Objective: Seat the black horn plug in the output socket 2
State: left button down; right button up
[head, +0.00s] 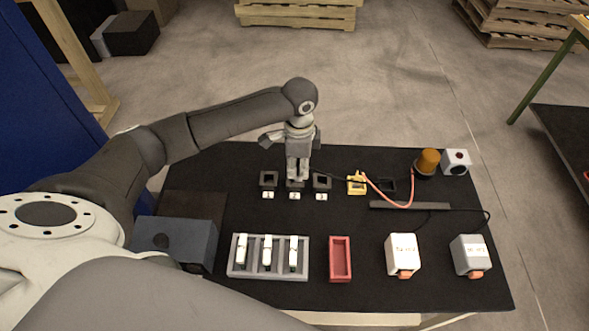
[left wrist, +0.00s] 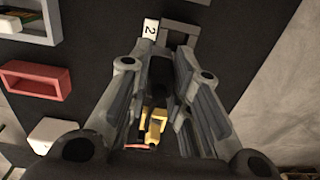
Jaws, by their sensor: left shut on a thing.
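My left gripper (head: 298,176) is shut on the black horn plug (left wrist: 160,75), which shows as a dark block between the fingers in the left wrist view. In the head view the fingers point down over the middle of three dark output sockets. This is output socket 2 (head: 295,185), partly covered by the fingers. A white label reading 2 (left wrist: 150,29) stands beside its grey frame (left wrist: 180,33). The fingers hide the plug's lower end, so I cannot tell whether it is in the socket or above it. My right gripper is not in view.
Dark sockets stand left (head: 268,179) and right (head: 322,181) of the fingers. A yellow socket (head: 356,185) with an orange cable, an amber beacon (head: 428,161) and a white box (head: 456,162) are farther right. A grey tray (head: 233,270) and red tray (head: 340,278) stand in front.

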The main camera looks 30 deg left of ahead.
pick_arm(q)
jog(key=shift+w+a+f, duration=0.35)
jog(key=shift+f, duration=0.25)
jog(key=shift+w+a+f, duration=0.4)
jog(key=shift+a+f, duration=0.1)
jog(key=shift+f, duration=0.3)
notch_tip(320, 180, down, 3)
jog(key=shift+r+p, duration=0.1)
jog(key=shift+p, duration=0.65)
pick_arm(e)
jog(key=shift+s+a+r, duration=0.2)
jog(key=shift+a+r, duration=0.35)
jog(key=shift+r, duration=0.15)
pick_arm(q)
jog(key=shift+f, duration=0.2)
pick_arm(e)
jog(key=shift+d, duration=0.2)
pick_arm(q)
jog(key=c, duration=1.3)
grip_release()
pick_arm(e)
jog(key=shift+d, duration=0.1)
